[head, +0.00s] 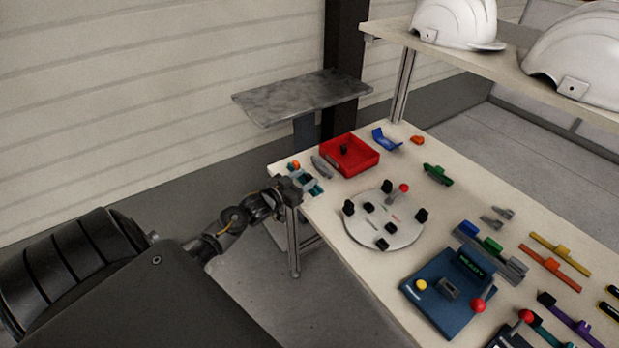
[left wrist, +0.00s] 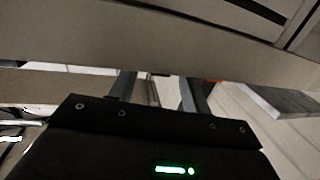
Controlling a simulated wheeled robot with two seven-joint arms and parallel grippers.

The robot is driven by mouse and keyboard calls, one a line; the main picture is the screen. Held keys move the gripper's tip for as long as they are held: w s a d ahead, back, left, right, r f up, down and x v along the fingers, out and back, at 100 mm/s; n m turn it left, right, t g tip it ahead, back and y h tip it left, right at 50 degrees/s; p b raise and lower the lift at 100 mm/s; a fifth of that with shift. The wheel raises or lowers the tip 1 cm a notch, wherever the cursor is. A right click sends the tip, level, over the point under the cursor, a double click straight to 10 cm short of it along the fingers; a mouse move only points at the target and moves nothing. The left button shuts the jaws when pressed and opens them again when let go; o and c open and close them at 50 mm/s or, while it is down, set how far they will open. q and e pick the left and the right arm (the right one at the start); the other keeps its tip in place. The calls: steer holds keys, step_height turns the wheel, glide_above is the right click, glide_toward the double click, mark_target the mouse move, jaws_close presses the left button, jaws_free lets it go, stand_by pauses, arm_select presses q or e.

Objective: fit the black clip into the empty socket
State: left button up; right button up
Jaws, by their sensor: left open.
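A small black piece (head: 344,150), which looks like the black clip, stands in a red tray (head: 372,163) at the far left of the table. A round pale plate (head: 357,226) in front of the tray carries several black blocks and a red knob; I cannot tell which spot on it, if any, is the empty socket. My left gripper (head: 309,182) is at the table's left edge, left of the tray and apart from it. In the left wrist view its two fingers (left wrist: 160,92) are spread with nothing clearly held between them. My right gripper is not in view.
A blue device (head: 449,305) with a lit display and red knob stands at the front. Coloured clips and bars lie to the right. A grey stand (head: 300,96) is behind the table. White helmets (head: 455,24) sit on a raised shelf.

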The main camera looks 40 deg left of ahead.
arm_select(q)
steer(key=shift+w+d+f, duration=0.1)
steer(key=shift+w, duration=1.1)
jaws_close()
